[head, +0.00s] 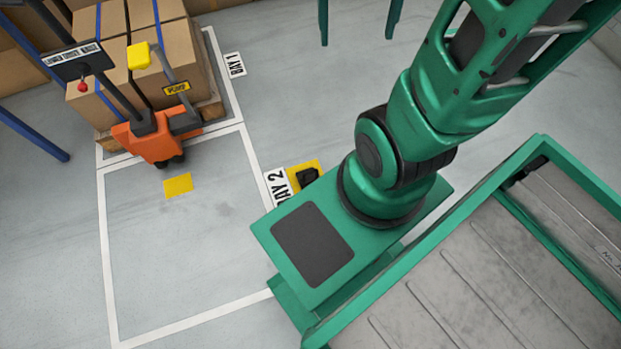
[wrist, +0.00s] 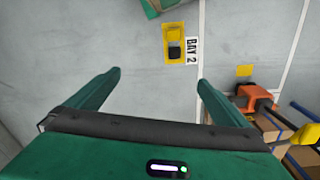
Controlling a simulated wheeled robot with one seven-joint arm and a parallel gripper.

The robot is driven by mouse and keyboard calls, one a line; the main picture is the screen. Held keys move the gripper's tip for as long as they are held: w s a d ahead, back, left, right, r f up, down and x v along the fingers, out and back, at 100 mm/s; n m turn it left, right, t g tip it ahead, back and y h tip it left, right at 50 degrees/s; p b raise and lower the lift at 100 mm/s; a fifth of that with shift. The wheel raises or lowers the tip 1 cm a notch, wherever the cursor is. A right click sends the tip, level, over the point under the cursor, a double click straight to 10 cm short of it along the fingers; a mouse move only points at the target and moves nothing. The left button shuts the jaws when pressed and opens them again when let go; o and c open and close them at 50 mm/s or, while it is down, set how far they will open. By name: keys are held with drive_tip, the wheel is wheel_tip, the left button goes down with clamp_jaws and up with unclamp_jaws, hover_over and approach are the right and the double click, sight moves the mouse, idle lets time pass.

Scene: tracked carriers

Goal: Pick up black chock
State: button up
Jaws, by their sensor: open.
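The black chock (head: 308,177) sits on a yellow floor patch (head: 293,181) beside the BAY 2 label, partly hidden behind my green base in the head view. In the wrist view the black chock (wrist: 174,52) lies on the lower part of the yellow patch (wrist: 167,61), with a yellow piece (wrist: 174,34) just above it. My gripper (wrist: 160,76) is open and empty, its two green fingers spread wide. The chock appears beyond the fingertips, not between them. In the head view only the finger ends of my gripper (head: 357,42) show, at the top edge.
An orange pallet truck (head: 155,138) stands by strapped cartons (head: 162,78) on a pallet in BAY 1. The white-lined BAY 2 floor (head: 185,255) is clear except for a flat yellow square (head: 178,186). A green-framed grey slatted deck (head: 480,290) fills the lower right.

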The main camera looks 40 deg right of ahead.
drive_tip(key=w+d+f, duration=0.3)
drive_tip(key=w+f, duration=0.4)
drive_tip(key=w, duration=0.4)
drive_tip(key=w+d+f+n, duration=0.1)
drive_tip(key=w+f, duration=0.4)
drive_tip(key=f, duration=0.4)
drive_tip(key=w+d+f+n, duration=0.1)
drive_tip(key=w+d+f, duration=0.1)
drive_tip(key=w+f, duration=0.5)
hover_over(308, 176)
drive_tip(key=shift+n+y, duration=0.3)
drive_tip(key=shift+n, duration=0.1)
wheel_tip(308, 176, down, 58)
drive_tip(key=shift+s+d+f, duration=0.1)
drive_tip(key=shift+f, duration=3.55)
drive_tip(key=shift+c, duration=0.6)
drive_tip(key=c, duration=1.4)
